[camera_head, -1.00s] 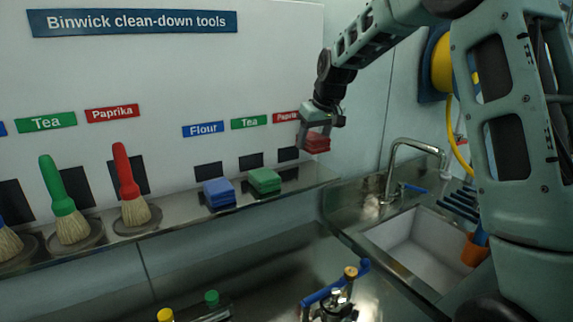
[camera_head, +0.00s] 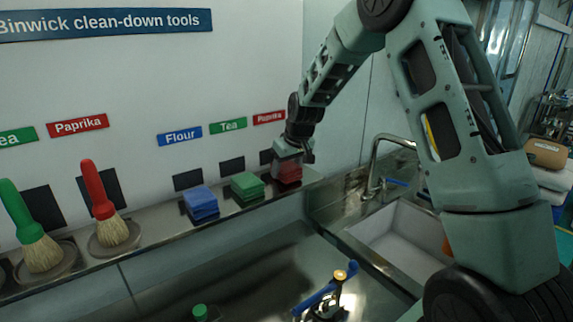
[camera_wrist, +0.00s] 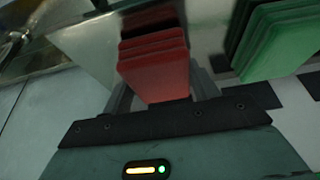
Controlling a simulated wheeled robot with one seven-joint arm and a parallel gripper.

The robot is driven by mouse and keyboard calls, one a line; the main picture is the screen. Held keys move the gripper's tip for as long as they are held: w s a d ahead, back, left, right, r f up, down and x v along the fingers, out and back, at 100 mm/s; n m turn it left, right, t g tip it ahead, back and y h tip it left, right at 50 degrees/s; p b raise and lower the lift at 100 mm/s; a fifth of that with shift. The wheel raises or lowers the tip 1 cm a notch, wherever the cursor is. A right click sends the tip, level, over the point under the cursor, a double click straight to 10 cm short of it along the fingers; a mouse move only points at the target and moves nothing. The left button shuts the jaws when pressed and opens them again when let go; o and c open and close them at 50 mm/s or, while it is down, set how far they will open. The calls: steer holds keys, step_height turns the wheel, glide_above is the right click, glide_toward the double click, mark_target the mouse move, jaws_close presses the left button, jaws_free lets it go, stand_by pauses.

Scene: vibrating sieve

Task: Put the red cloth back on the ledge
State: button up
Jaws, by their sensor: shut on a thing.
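The red cloth (camera_head: 289,174) is a folded stack in my gripper (camera_head: 288,160) at the right end of the steel ledge (camera_head: 160,233), under the right-hand red Paprika label (camera_head: 269,117). The red cloth also shows between the fingers in the wrist view (camera_wrist: 155,62). My gripper (camera_wrist: 160,95) is shut on it. The cloth is at or just above the ledge surface; I cannot tell whether it touches. The green cloth (camera_head: 247,186) lies on the ledge just left of it, with a small gap, and it also shows in the wrist view (camera_wrist: 280,40).
A blue cloth (camera_head: 201,203) and brushes with red (camera_head: 94,190) and green (camera_head: 18,208) handles stand further left on the ledge. A sink (camera_head: 400,235) with a tap (camera_head: 376,160) is to the right. A blue-handled valve (camera_head: 325,292) stands below.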

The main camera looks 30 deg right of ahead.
steer(key=shift+f, duration=0.15)
steer(key=o, duration=1)
steer(key=shift+f, duration=0.1)
